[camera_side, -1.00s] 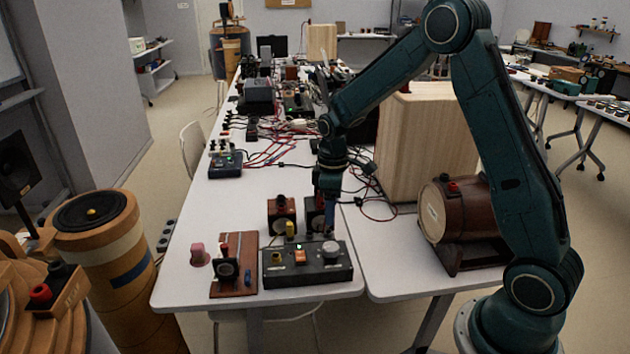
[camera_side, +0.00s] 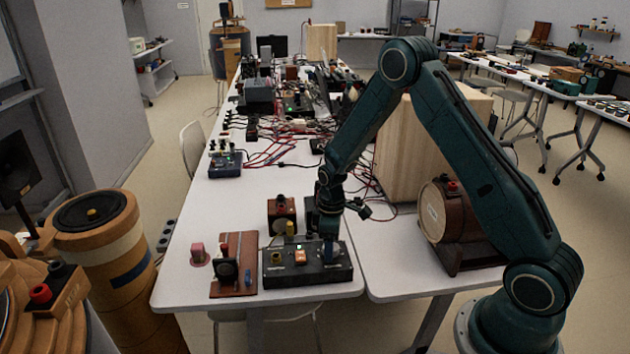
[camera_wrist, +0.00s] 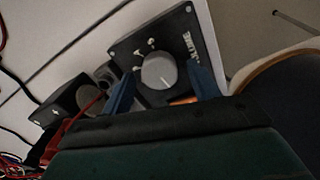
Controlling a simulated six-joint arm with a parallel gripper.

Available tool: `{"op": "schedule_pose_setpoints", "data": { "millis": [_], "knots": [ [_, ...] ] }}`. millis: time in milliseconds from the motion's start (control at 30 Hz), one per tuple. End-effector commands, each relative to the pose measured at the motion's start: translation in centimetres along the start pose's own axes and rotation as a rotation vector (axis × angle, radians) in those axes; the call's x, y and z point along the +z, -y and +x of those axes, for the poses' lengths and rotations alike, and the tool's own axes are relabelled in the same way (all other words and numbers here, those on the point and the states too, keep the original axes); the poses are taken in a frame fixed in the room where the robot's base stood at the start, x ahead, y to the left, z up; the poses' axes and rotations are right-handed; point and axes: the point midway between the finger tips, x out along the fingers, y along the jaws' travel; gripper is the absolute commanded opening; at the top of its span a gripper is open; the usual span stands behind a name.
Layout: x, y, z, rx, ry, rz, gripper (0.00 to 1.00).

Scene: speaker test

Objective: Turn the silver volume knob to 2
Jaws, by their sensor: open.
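The silver volume knob (camera_wrist: 158,72) sits on top of the black control box (camera_side: 285,276). In the side view my gripper hides the knob. In the wrist view the knob's light pointer line points down and slightly right in the picture. Small white marks surround part of the knob, too blurred to read. My gripper (camera_side: 328,258) is low over the right end of the box, pointing down. Its two blue fingers are open, one on each side of the knob in the wrist view. I cannot tell whether they touch it.
A wooden board with a black part (camera_side: 235,264) lies left. A pink-topped piece (camera_side: 199,252) is further left.

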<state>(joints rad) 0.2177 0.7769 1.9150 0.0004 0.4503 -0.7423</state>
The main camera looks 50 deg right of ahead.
Motion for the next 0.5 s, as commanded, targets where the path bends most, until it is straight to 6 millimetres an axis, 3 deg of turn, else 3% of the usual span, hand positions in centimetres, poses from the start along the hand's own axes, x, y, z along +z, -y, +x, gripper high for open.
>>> {"op": "schedule_pose_setpoints", "data": {
  "millis": [267,500],
  "knots": [
    [-0.01,-0.01,0.13,0.000,0.000,0.000,0.60],
    [-0.01,-0.01,0.11,0.000,0.000,0.000,0.17]
  ]
}}
